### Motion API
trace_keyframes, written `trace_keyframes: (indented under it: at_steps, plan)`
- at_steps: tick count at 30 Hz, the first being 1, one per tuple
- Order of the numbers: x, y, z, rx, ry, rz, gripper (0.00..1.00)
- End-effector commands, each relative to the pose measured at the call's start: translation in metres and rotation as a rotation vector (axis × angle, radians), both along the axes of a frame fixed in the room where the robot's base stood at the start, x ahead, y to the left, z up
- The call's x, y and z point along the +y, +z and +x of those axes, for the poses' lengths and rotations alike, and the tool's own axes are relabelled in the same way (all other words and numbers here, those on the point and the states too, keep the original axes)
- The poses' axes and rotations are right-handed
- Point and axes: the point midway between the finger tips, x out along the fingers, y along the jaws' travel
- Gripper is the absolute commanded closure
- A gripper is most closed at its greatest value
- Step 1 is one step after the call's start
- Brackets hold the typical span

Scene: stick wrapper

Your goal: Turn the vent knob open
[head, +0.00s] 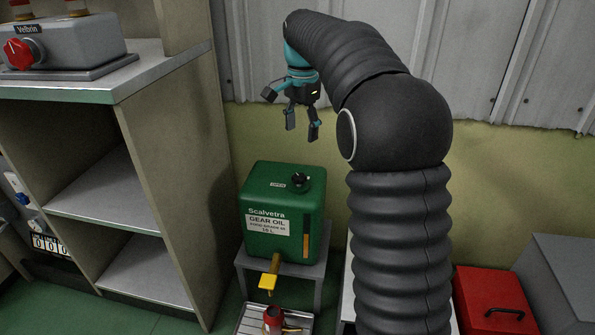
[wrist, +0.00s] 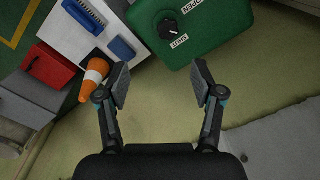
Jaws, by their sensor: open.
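The green gear oil tank (head: 262,205) stands on a small grey stand, with a yellow tap (head: 268,281) low on its front. Its black vent knob (head: 300,181) is on top. In the wrist view the knob (wrist: 168,28) sits on the green tank top (wrist: 215,30) between two white labels, one reading SHUT (wrist: 180,41) and one reading OPEN (wrist: 191,6). Which label the knob points to is hard to tell. My gripper (head: 302,127) is open and empty, above the tank and apart from the knob. Its spread fingers (wrist: 160,84) frame bare floor and wall below the tank in the wrist view.
A shelf unit (head: 165,170) stands close left of the tank. A corrugated wall (head: 260,60) is behind. A red-topped container (head: 273,318) stands under the tap. A red box (head: 495,300) is at right. The wrist view shows an orange cone (wrist: 94,75) and a blue brush (wrist: 121,48).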

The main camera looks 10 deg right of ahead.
Motion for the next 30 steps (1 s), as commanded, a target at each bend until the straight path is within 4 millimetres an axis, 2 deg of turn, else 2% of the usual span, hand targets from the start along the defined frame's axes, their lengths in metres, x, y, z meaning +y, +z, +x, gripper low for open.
trace_keyframes:
  at_steps: [1, 5, 10, 13, 30]
  plan:
    - [0.000, -0.005, 0.008, 0.010, -0.020, 0.000, 0.33]
    - [0.001, -0.011, 0.020, 0.028, -0.063, 0.001, 0.33]
    - [0.001, -0.019, 0.025, 0.037, -0.081, 0.001, 0.33]
    - [0.001, -0.030, 0.024, 0.039, -0.081, 0.001, 0.33]
    - [0.001, -0.129, 0.024, 0.038, -0.080, 0.001, 0.33]
